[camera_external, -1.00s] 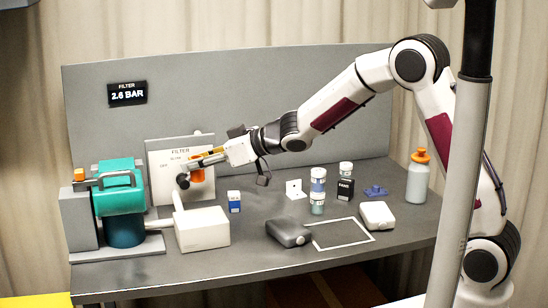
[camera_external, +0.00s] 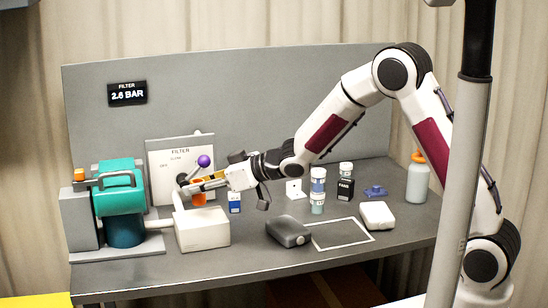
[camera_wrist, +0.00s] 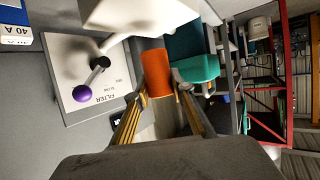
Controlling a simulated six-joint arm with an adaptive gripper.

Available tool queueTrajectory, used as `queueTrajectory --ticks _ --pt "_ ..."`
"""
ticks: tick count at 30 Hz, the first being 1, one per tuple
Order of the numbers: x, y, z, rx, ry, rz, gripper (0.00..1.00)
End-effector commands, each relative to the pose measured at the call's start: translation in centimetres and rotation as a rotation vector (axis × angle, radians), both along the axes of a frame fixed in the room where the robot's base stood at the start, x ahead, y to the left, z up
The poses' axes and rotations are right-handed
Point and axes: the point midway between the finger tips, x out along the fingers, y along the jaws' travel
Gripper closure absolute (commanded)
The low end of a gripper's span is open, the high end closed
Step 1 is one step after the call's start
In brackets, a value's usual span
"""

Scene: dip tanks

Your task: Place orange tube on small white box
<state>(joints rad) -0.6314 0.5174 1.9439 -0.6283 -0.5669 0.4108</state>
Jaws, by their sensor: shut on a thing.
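The orange tube (camera_external: 199,200) is held at the tips of my gripper (camera_external: 192,187), just behind and above the white box (camera_external: 202,232) at the front left of the bench. In the wrist view the orange tube (camera_wrist: 157,76) sits between the two fingers of my gripper (camera_wrist: 160,92). The white box (camera_wrist: 138,14) shows at the top of that view, beside the tube. Some of the tube is hidden by the fingers and the box in the outside view; I cannot tell whether it touches the box. Another small white box (camera_external: 377,215) lies farther right.
The filter panel with its purple-knobbed lever (camera_external: 204,161) stands close behind my gripper. The teal pump (camera_external: 122,200) is at the left, with a pale pipe towards the box. A blue-and-white box (camera_external: 234,202) and a grey case (camera_external: 289,231) stand to the right.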

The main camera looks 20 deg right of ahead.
Motion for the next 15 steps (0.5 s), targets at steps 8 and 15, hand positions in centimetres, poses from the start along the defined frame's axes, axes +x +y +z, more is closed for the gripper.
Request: queueTrajectory --ticks 8,15 --pt "0.0 0.0 -1.2 -0.002 0.003 -0.002 0.99" --pt "0.0 0.0 -3.4 -0.001 0.001 0.000 0.99"
